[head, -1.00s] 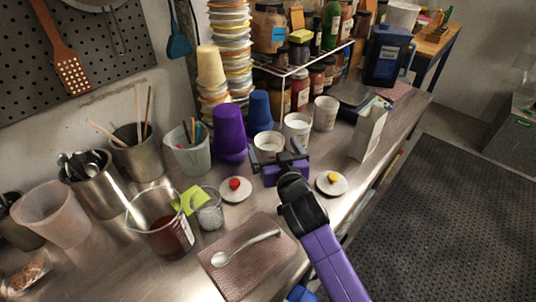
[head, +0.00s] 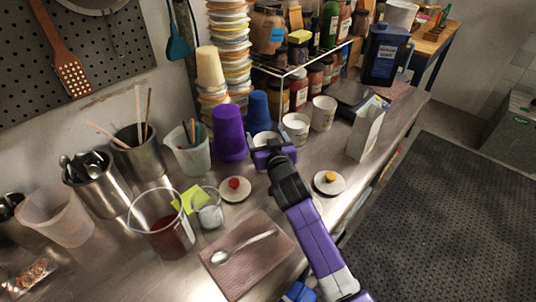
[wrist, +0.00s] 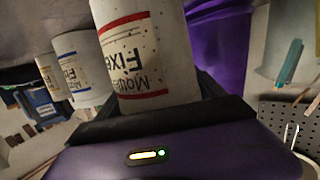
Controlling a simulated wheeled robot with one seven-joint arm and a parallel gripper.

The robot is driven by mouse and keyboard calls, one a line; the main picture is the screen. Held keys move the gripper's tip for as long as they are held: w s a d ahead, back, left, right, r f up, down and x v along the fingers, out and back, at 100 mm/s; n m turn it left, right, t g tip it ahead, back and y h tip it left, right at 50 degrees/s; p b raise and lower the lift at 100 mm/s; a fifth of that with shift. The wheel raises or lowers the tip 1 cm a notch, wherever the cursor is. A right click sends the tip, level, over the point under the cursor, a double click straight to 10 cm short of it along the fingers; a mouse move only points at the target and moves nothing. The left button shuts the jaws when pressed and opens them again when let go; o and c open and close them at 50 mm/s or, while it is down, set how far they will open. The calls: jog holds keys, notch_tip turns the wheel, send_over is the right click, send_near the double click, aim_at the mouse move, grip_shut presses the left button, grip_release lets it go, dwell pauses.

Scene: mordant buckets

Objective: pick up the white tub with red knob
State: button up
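A white tub with a red-banded label (wrist: 150,60) rises close in front of my gripper in the wrist view, its lettering upside down there. In the head view its rim (head: 265,136) shows just behind my gripper (head: 270,147), which hides most of it. My fingers look spread, one to each side of the tub; whether they touch it is unclear. A pale round lid with a red knob (head: 235,189) lies apart on the counter, left of my arm.
Two similar white tubs (head: 296,128) (head: 323,113) stand to the right. A purple cup (head: 229,134) stands close on the left. A spoon (head: 244,247) rests on a brown mat in front.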

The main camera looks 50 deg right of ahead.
jog(key=c, duration=1)
jog(key=shift+r, duration=0.1)
